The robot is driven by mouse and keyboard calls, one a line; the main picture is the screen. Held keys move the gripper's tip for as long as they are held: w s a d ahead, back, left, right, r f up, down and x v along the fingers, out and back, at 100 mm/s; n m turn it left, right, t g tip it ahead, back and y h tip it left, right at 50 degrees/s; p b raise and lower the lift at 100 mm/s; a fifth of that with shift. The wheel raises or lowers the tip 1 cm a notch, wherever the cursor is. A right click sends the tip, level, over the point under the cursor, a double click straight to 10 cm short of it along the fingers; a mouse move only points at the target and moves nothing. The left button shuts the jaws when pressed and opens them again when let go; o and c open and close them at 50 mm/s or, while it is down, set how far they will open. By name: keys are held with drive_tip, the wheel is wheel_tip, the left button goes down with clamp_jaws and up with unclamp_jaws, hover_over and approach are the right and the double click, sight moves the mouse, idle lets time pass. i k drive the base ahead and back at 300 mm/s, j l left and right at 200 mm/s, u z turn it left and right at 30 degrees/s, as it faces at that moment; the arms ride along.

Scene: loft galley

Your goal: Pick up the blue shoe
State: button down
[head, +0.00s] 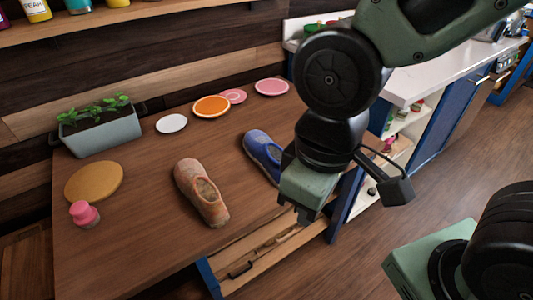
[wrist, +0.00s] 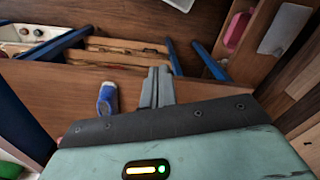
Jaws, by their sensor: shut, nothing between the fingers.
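The blue shoe (head: 259,149) lies on the wooden table near its right edge. My gripper partly hides its near right end. In the wrist view the shoe (wrist: 107,99) lies just left of my fingers. My gripper (head: 304,216) is shut and empty, in front of and to the right of the shoe in the head view. Its two fingers also show pressed together in the wrist view (wrist: 158,76). I cannot tell its exact height over the table edge.
A brown shoe (head: 201,192) lies left of the blue one. Plates, including an orange one (head: 211,106), lie along the back. A planter (head: 101,132), a round tan board (head: 93,181) and a pink object (head: 84,213) stand left. An open drawer (head: 265,257) juts below the front edge.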

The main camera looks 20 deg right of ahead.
sight(268, 154)
drive_tip(key=i+l+u, duration=0.15)
drive_tip(key=l, duration=0.35)
drive_tip(key=l+u, duration=0.15)
drive_tip(key=l, duration=0.35)
drive_tip(key=u, duration=1.3)
